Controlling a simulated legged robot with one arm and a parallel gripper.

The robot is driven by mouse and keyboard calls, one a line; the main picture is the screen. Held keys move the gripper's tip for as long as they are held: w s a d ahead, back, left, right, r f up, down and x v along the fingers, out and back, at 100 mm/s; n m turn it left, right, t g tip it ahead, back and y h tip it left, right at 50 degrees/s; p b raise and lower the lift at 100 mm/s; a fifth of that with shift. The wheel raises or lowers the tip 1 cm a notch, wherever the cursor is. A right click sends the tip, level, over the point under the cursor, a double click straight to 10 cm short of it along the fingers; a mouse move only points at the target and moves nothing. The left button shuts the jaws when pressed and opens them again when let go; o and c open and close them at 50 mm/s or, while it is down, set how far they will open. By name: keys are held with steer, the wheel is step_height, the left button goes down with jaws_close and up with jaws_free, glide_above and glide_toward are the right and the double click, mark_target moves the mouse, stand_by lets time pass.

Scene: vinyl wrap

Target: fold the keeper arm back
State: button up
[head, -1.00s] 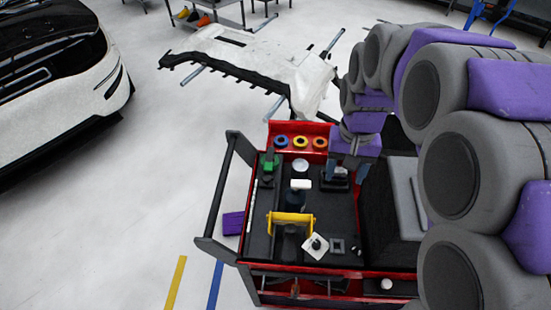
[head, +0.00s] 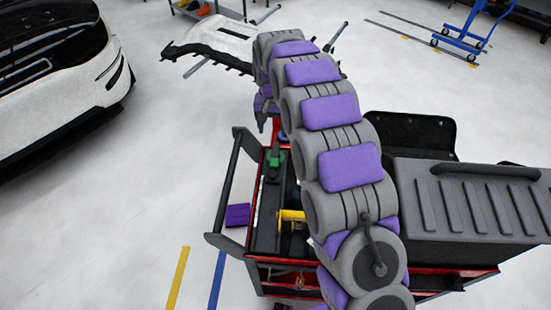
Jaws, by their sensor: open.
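I cannot make out for sure which part is the keeper arm. A yellow bracket-like part (head: 290,215) stands on the red cart's dark top (head: 264,236), and my arm covers its right side. A green fitting (head: 275,158) on a black piece sits near the cart's left edge. My gripper (head: 261,124) shows only as a small dark finger tip below the purple wrist, above the far end of the cart. It is open, and nothing shows in it. Most of the cart's middle is hidden behind my arm.
A large grey ribbed case (head: 470,200) with a black handle covers the cart's right side. A black push handle (head: 226,185) stands at its left. A purple block (head: 238,215) lies on the floor. A white car (head: 60,75) is at left; floor between is clear.

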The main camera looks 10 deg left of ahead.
step_height(320, 180, down, 3)
steer(key=a, duration=0.2)
steer(key=b, duration=0.2)
glide_above(274, 163)
steer(key=d, duration=0.2)
step_height(274, 163, down, 8)
steer(key=a+f, duration=0.2)
steer(key=f, duration=0.1)
steer(key=a+f+b, duration=0.1)
steer(key=f, duration=0.1)
steer(key=shift+a, duration=0.25)
steer(key=shift+s+d+f, duration=0.1)
steer(key=shift+s+f, duration=0.05)
steer(key=shift+f, duration=0.1)
steer(key=shift+d+f, duration=0.15)
steer(key=shift+d, duration=0.65)
steer(key=shift+w+d, duration=0.25)
steer(key=shift+d, duration=0.1)
steer(key=shift+a, duration=0.1)
steer(key=shift+c, duration=0.7)
steer(key=shift+a, duration=0.75)
steer(key=c, duration=0.4)
steer(key=shift+d, duration=0.4)
steer(key=c, duration=0.5)
steer(key=shift+a, duration=0.1)
jaws_close()
